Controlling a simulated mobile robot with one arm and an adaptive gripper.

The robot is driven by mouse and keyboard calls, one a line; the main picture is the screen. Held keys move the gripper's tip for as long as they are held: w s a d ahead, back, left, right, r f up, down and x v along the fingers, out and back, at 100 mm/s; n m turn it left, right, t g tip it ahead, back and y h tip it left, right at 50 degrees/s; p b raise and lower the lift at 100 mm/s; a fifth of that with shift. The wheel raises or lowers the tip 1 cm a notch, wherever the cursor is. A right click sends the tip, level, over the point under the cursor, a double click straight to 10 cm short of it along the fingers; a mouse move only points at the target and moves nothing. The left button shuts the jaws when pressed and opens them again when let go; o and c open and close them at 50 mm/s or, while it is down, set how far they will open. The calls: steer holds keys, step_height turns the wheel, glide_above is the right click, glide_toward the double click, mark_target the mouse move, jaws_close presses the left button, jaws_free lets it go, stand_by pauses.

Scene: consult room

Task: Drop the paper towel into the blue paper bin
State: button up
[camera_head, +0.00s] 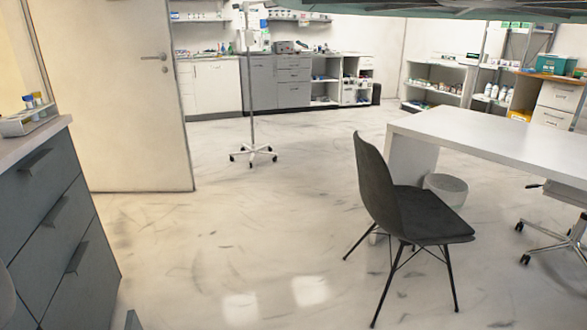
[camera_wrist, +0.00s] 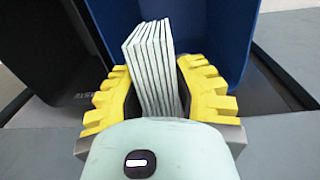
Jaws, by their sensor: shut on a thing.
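The paper towel (camera_wrist: 151,65) is a white folded stack with dark lines between its layers. It stands upright between the yellow fingers of my gripper (camera_wrist: 153,78) in the wrist view. My gripper is shut on it. The blue paper bin (camera_wrist: 232,32) is behind and around the towel in the wrist view, with its blue wall to the right and above. From this angle I cannot tell how far the towel is above or inside the bin's opening. Neither the towel, the blue bin nor my gripper shows in the head view.
A black bin (camera_wrist: 40,50) stands left of the blue one. In the head view, a black chair (camera_head: 410,215) and a white desk (camera_head: 500,135) stand right, a grey drawer cabinet (camera_head: 65,235) left, and an IV pole (camera_head: 250,110) farther back. The middle floor is clear.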

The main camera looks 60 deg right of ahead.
steer(key=o, duration=0.9)
steer(key=shift+c, duration=0.2)
